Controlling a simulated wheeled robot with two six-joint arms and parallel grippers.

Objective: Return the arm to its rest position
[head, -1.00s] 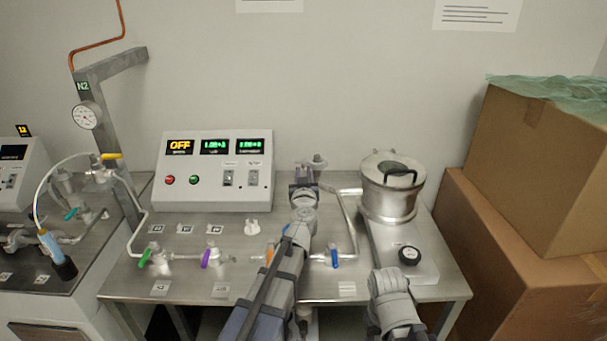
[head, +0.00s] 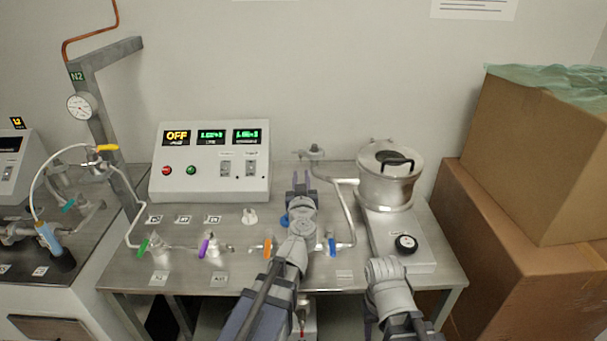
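My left gripper (head: 301,180) is at the end of the arm that reaches up over the middle of the metal bench. Its two fingers look apart, with nothing seen between them. It is in front of a small metal fitting (head: 313,154) at the back of the bench, with a visible gap. A blue part (head: 285,220) shows just left of the gripper's wrist. Of my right arm, only grey links show at the bottom, in front of the lidded metal pot; its gripper is not in view.
The bench (head: 122,272) holds a control box (head: 208,182) reading OFF, green (head: 143,247), purple (head: 204,247), orange (head: 268,247) and blue (head: 332,243) valve handles, and the pot (head: 388,185). Cardboard boxes (head: 530,165) stand at right. A gauge post (head: 103,120) stands at left.

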